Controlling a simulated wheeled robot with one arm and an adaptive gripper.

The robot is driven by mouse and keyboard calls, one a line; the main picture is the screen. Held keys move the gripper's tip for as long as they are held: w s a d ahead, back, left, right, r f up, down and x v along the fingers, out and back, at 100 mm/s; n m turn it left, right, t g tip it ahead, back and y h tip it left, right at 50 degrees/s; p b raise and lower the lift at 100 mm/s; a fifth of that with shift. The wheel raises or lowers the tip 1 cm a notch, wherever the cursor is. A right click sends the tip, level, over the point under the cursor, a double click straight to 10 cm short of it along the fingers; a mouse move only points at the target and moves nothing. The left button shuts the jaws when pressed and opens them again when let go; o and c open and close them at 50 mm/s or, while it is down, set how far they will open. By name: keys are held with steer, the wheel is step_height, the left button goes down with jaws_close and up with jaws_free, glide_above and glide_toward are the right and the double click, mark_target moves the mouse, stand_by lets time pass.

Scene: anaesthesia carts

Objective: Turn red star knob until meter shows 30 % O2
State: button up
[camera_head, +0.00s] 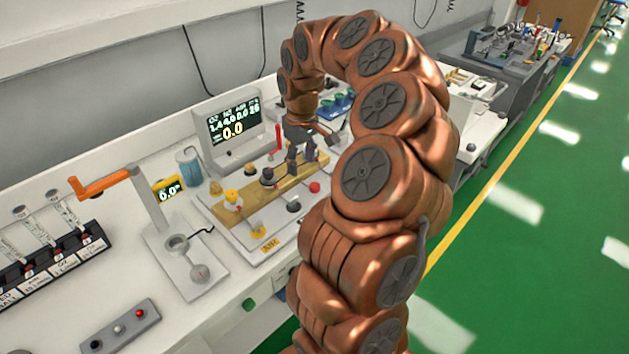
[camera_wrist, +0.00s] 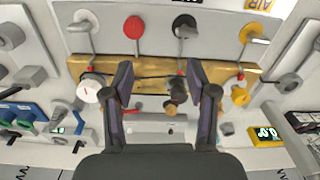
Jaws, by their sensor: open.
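A red knob (camera_head: 314,187) sits on the panel's front right in the head view. In the wrist view a red round knob (camera_wrist: 134,27) is at the top, beyond the fingertips; I cannot make out a star shape. My gripper (camera_head: 302,158) (camera_wrist: 159,78) points down over the brass bar (camera_wrist: 150,70), fingers apart. Between the fingers, a dark knob with a red mark (camera_wrist: 178,90) shows near the right finger; contact cannot be told.
A small yellow meter (camera_head: 168,190) reading about 0.0 stands left of the panel, beside an orange-handled post (camera_head: 148,197). Yellow knobs (camera_head: 232,196), a black knob (camera_head: 293,207) and a red upright lever (camera_head: 278,138) crowd the panel. Green floor (camera_head: 500,240) lies open at right.

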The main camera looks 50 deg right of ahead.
mark_target(314, 185)
steer(key=d, duration=0.1)
steer(key=d+f, duration=0.1)
steer(key=d, duration=0.1)
steer(key=shift+s+d+f+m, duration=0.2)
steer(key=shift+s+f+m, duration=0.1)
steer(key=shift+s, duration=0.05)
steer(key=shift+s+d+f, duration=0.1)
steer(key=shift+d+f, duration=0.1)
steer(key=shift+f+p, duration=1.25)
steer(key=shift+f, duration=2.55)
steer(key=shift+c, duration=0.2)
jaws_close()
steer(key=shift+f+b, duration=0.1)
steer(key=shift+b, duration=0.4)
